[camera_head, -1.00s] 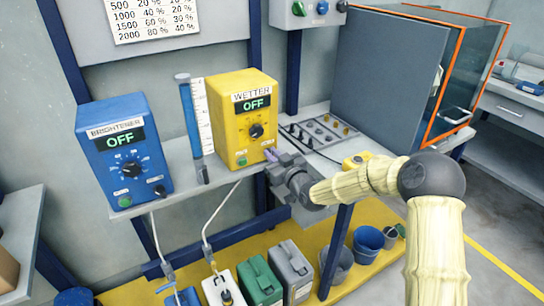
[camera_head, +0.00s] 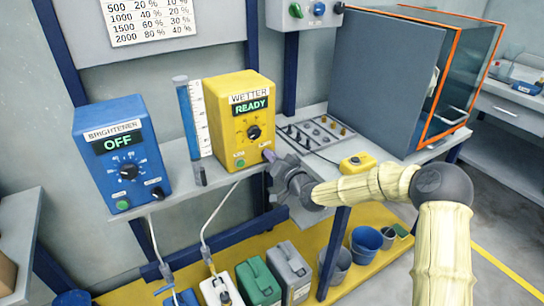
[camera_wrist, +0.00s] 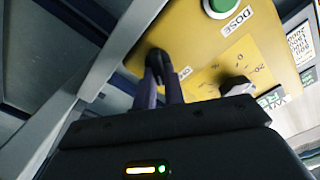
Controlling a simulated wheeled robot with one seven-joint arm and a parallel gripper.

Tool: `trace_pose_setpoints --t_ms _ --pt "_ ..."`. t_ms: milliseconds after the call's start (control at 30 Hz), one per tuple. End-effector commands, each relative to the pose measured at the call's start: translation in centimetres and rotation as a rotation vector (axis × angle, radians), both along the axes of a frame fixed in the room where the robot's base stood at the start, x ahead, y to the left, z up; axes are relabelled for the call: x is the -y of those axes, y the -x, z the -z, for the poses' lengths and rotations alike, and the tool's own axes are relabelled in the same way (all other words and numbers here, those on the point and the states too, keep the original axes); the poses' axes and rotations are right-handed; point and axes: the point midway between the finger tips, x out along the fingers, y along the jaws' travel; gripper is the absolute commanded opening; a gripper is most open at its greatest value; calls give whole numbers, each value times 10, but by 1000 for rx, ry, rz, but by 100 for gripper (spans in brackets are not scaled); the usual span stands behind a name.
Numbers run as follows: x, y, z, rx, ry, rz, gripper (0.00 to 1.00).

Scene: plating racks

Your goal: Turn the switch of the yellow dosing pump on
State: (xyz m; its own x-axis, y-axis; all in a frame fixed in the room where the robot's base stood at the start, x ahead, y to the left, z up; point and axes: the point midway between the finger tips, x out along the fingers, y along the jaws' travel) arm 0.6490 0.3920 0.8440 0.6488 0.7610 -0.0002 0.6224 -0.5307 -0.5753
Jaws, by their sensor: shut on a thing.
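The yellow dosing pump (camera_head: 240,150), labelled WETTER, stands on the grey shelf. Its display (camera_head: 251,105) reads READY. My gripper (camera_head: 270,156) is at the lower right corner of its face, where it hides the switch in the head view. In the wrist view, my gripper (camera_wrist: 163,75) is shut on the small black switch (camera_wrist: 158,58). The pump's black dial (camera_wrist: 238,85) and green DOSE button (camera_wrist: 218,6) show beside it, apart from my fingers.
A blue pump (camera_head: 98,160), labelled BRIGHTENER, stands to the left and reads OFF. A measuring tube (camera_head: 187,120) stands between the pumps. A small yellow box (camera_head: 357,163) lies on the bench at right. Several canisters and buckets stand below.

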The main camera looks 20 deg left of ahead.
Motion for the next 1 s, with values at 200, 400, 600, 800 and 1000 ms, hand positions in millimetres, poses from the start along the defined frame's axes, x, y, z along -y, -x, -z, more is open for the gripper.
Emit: trace_pose_setpoints --t_ms 200,400,600,800,1000 --pt "1 -1 0 -12 -9 2 0" --pt "1 -1 0 -11 -10 3 0" --pt "1 -1 0 -11 -9 2 33" --pt "1 0 0 -10 -9 1 33" --pt "6 4 0 -11 -7 0 33"
